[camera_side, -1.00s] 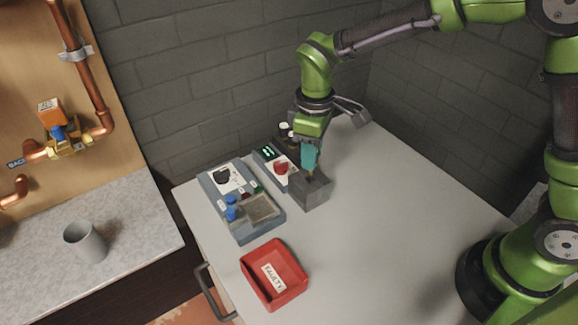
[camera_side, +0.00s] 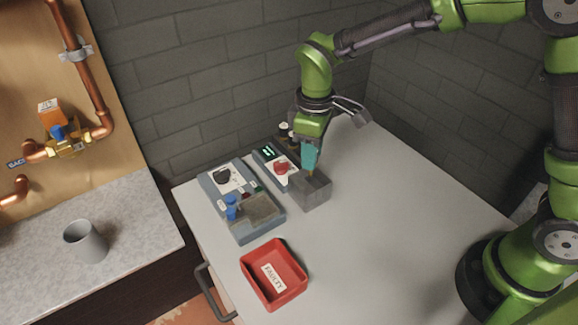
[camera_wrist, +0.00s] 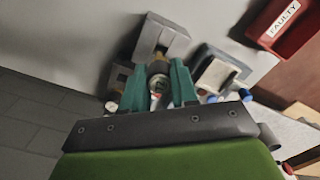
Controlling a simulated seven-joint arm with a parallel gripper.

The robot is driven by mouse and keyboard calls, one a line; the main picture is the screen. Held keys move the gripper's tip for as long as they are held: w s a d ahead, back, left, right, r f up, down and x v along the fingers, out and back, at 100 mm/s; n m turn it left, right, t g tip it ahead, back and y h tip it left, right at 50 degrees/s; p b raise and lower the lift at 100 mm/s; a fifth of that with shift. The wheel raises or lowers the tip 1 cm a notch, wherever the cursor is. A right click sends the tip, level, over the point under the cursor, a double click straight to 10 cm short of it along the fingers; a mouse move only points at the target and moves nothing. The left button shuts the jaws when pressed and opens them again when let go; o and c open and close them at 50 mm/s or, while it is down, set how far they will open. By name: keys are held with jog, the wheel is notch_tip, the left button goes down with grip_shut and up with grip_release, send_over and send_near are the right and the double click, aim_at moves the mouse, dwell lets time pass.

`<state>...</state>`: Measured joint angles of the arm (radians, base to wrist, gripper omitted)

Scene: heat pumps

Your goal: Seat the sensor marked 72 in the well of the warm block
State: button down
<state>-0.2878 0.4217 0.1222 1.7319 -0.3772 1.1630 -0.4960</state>
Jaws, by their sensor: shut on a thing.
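My gripper (camera_side: 309,158) has its teal fingers pointing down over the grey block (camera_side: 312,193) on the table. In the wrist view my gripper (camera_wrist: 157,88) is shut on a sensor (camera_wrist: 158,70), a dark cylinder with a pale marked band. I cannot read the mark surely. The sensor's coppery lower end (camera_side: 310,174) shows below the fingers in the side view, at the block's top. The block also shows in the wrist view (camera_wrist: 176,40), just beyond the sensor. The well is mostly hidden, so I cannot tell how far the tip is in it.
A control unit with a green display (camera_side: 267,153) and red knob stands left of the block. A larger blue-grey unit (camera_side: 243,232) with blue parts is farther left. A dark rack with pale-topped cylinders (camera_side: 284,127) stands behind. A red FAULTY tray (camera_side: 296,294) sits in front. The right table is clear.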

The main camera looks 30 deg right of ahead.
jog(key=shift+f, duration=2.1)
dwell(1.0)
jog(key=c, duration=0.8)
grip_release()
jog(key=shift+r, duration=0.1)
notch_tip(320, 180, up, 17)
jog(key=shift+f, duration=0.15)
